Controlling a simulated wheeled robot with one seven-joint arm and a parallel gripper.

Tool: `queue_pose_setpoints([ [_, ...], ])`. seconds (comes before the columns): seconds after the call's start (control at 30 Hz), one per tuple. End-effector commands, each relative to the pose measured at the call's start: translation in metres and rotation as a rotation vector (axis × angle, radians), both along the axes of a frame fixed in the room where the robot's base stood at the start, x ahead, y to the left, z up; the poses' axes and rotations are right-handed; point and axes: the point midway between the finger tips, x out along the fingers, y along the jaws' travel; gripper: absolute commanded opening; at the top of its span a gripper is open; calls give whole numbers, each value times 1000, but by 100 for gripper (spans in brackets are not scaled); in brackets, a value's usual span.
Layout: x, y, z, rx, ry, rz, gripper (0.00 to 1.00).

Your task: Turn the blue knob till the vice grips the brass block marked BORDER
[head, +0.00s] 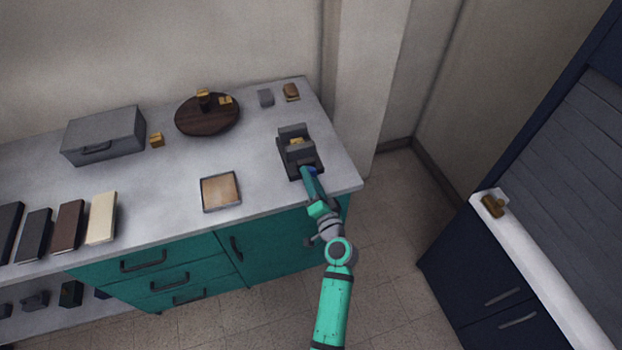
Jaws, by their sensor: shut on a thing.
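The vice (287,148) is a dark grey device near the right end of the pale worktop. A small brass block (297,142) sits between its jaws. Any marking on it is too small to read, and I cannot tell whether the jaws touch it. The blue knob (312,170) is at the near side of the vice, mostly hidden by my gripper. My gripper (311,176) reaches up from the front edge and is shut on the knob.
A round dark wooden board (190,124) with brass pieces stands left of the vice, and another brass piece (157,140) lies beside a grey box (104,135). A shallow framed tray (221,208) lies near the front edge. A grey block (265,97) and brown item (291,92) are behind.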

Motion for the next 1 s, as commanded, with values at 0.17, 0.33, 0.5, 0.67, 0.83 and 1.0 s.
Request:
queue_pose_setpoints([
  [0.17, -1, -1, -1, 132, 44, 0, 15],
  [0.33, -1, -1, 0, 230, 76, 0, 15],
  [0.5, -1, -1, 0, 292, 97, -1, 15],
  [0.67, -1, -1, 0, 324, 107, -1, 15],
  [0.83, -1, -1, -1, 335, 111, -1, 15],
  [1.0, -1, -1, -1, 335, 111, -1, 15],
])
